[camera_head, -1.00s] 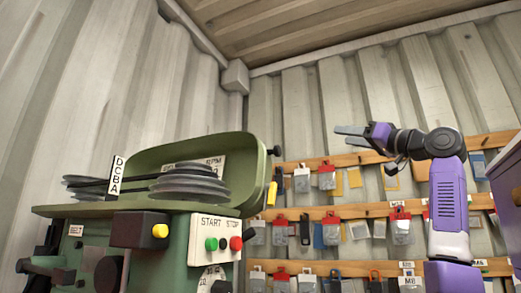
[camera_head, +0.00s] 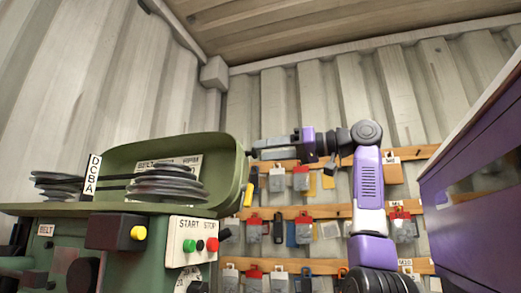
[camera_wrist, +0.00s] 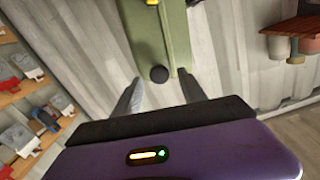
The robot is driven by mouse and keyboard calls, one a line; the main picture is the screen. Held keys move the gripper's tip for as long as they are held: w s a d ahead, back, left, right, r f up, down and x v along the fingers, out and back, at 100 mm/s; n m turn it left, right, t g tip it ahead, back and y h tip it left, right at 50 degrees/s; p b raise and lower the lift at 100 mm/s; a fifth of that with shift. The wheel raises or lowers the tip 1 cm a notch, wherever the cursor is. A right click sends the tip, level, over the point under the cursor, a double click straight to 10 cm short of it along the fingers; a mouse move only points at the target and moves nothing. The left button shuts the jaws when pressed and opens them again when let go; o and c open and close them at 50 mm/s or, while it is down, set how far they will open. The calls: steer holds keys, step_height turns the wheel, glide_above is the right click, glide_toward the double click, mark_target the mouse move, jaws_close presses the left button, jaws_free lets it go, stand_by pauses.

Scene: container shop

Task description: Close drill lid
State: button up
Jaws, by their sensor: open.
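The green drill lid (camera_head: 222,150) stands raised at the back of the drill press (camera_head: 150,235). Its inside faces me, and stepped pulleys (camera_head: 165,184) and a belt show in front of it. My gripper (camera_head: 256,147) is at the lid's right end, its arm reaching in from the right. In the wrist view my open gripper (camera_wrist: 160,76) has its two fingers either side of a round black knob (camera_wrist: 159,74) on the green lid (camera_wrist: 160,30). The fingers look apart from the knob. Exact depth between them cannot be told.
The drill's front has a START/STOP panel (camera_head: 192,236) and a yellow button (camera_head: 138,232). Wooden rails with hanging packets (camera_head: 300,180) line the back wall. A purple cabinet (camera_head: 480,200) stands at the right.

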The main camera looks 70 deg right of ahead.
steer(key=shift+w+a, duration=0.1)
steer(key=shift+w, duration=1)
jaws_close()
stand_by(0.7)
